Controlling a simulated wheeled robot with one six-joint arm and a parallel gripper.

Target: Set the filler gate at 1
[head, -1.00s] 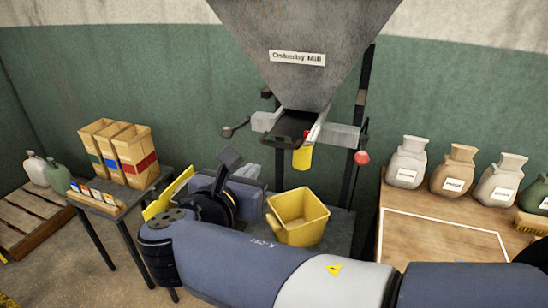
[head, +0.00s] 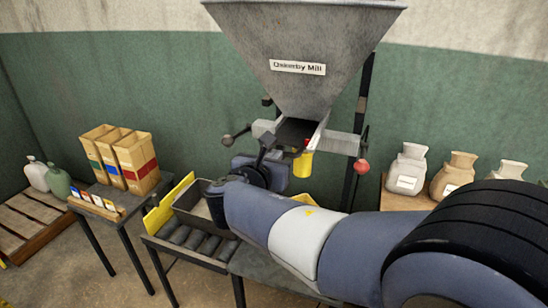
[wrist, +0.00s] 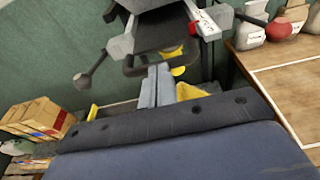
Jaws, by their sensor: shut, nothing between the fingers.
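The grey hopper (head: 300,50) carries a label reading like "Oskesby Mill". The filler gate (head: 295,133) is a dark plate under its mouth. In the wrist view the gate's dark loop handle (wrist: 136,70) sticks out toward me. A white scale strip with a red pointer (wrist: 193,28) runs along the gate's right side; its numbers are too small to read. My gripper (head: 268,140) is shut and empty, just left of the gate in the head view. In the wrist view its fingertips (wrist: 158,70) are at the handle; I cannot tell if they touch.
A rod with a dark knob (head: 228,140) lies left of the gate, one with a red knob (head: 361,166) right. A yellow spout (head: 302,165) hangs below. A dark bin (head: 190,205) sits on rollers. Sacks (head: 408,168) stand right, cartons (head: 130,160) left.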

